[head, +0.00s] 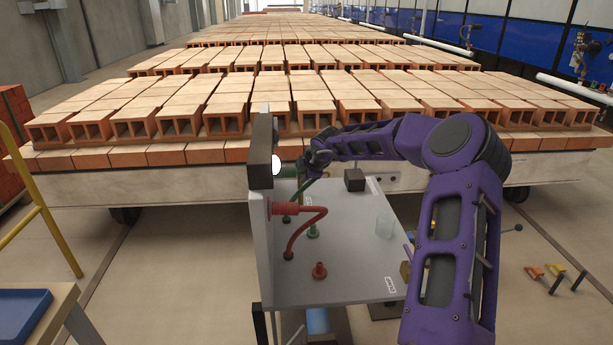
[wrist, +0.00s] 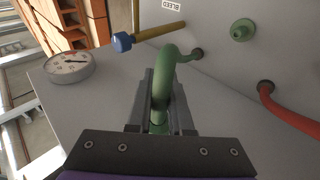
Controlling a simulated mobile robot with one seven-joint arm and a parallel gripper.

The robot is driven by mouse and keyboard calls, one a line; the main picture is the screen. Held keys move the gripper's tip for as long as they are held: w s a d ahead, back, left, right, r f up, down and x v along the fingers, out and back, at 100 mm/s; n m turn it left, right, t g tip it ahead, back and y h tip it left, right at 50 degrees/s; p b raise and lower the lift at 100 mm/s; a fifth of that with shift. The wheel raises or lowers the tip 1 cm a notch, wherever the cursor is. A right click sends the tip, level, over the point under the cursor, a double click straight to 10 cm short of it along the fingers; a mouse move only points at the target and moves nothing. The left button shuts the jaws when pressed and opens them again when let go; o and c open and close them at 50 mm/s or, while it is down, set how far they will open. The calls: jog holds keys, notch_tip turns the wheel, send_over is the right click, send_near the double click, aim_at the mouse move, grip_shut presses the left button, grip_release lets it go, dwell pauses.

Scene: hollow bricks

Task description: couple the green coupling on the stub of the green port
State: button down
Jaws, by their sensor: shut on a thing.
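My gripper (head: 314,162) is close to the upright panel at the left of the board in the head view. In the wrist view its jaws (wrist: 160,108) are shut on the green coupling, mostly hidden between them. The green hose (wrist: 167,70) arches from the jaws to a hole in the board. A green cylindrical part (head: 287,170) shows between the gripper and the panel; I cannot tell whether it is port stub, coupling or both, nor whether they are joined. A separate green fitting (head: 313,231) stands on the board, also in the wrist view (wrist: 242,30), with no hose on it.
A red coupling (head: 285,208) sits at the panel, its red hose (head: 308,228) looping to the board. A red fitting (head: 319,271) stands nearby. A gauge (wrist: 70,67) and a yellow pipe with a blue end (wrist: 123,42) are near the gripper. Bricks (head: 290,85) fill the background.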

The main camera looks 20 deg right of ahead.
jog(key=shift+a, duration=0.3)
jog(key=c, duration=0.7)
grip_release()
jog(key=shift+c, duration=0.2)
jog(key=v, duration=1.7)
jog(key=shift+r+p, duration=0.2)
jog(key=shift+p, duration=0.25)
